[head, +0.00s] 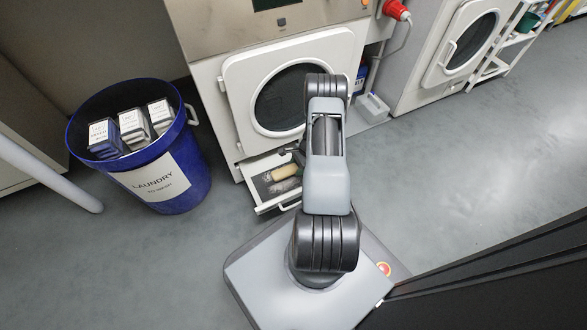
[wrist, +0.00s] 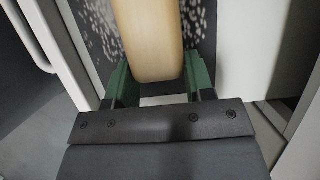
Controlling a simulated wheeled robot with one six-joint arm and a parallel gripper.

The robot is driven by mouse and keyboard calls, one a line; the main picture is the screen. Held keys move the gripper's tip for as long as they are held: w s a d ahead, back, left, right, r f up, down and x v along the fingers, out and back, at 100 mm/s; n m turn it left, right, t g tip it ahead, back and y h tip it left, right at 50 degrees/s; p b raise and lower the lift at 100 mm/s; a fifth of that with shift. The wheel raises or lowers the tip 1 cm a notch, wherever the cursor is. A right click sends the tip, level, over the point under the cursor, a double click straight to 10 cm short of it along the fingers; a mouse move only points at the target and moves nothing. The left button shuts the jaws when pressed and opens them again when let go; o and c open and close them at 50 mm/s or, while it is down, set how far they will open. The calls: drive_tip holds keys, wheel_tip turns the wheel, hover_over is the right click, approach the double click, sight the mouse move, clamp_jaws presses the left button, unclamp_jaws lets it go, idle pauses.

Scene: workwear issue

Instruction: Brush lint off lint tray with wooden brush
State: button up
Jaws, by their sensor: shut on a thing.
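The wooden brush (head: 285,173) lies over the lint tray (head: 262,209), which is pulled out at the bottom of the dryer. In the wrist view the pale wooden brush (wrist: 148,40) sits between the green fingers of my gripper (wrist: 153,85), which is shut on it. The brush's bristles are hidden beneath it. Grey-white lint (wrist: 97,30) is scattered on the dark tray surface on both sides of the brush; some lint (head: 284,186) also shows in the head view. My arm covers the right part of the tray.
The dryer (head: 215,85) with a round door stands behind the tray. A blue laundry bin (head: 190,180) holding boxed items stands to the left. Another machine (head: 420,85) and a white rack (head: 497,62) are at the back right. The floor at right is clear.

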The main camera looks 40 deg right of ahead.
sight(278, 170)
drive_tip(key=shift+s+d, duration=0.25)
drive_tip(key=shift+d, duration=0.75)
drive_tip(key=shift+s+d, duration=0.2)
drive_tip(key=shift+d, duration=0.75)
drive_tip(key=shift+w+d, duration=0.2)
drive_tip(key=shift+w, duration=0.7)
drive_tip(key=shift+w+a+f+p, duration=0.1)
drive_tip(key=shift+w+a+p, duration=0.05)
drive_tip(key=shift+a, duration=0.95)
drive_tip(key=shift+w+a+f+p, duration=0.1)
drive_tip(key=shift+w+a+p, duration=0.1)
drive_tip(key=shift+a, duration=0.85)
drive_tip(key=shift+w+a+p, duration=0.15)
drive_tip(key=shift+a, duration=0.95)
drive_tip(key=shift+w+a+r, duration=0.1)
drive_tip(key=shift+w+a, duration=0.15)
drive_tip(key=shift+a, duration=0.7)
drive_tip(key=shift+w+a+r, duration=0.15)
drive_tip(key=shift+w+a, duration=0.1)
drive_tip(key=shift+a, duration=0.7)
drive_tip(key=shift+w+a+r, duration=0.1)
drive_tip(key=shift+w+a, duration=0.15)
drive_tip(key=shift+a, duration=0.7)
drive_tip(key=shift+p, duration=0.3)
drive_tip(key=shift+r+p, duration=2.2)
drive_tip(key=shift+r, duration=0.8)
drive_tip(key=shift+r+p, duration=1.05)
drive_tip(key=shift+r, duration=0.45)
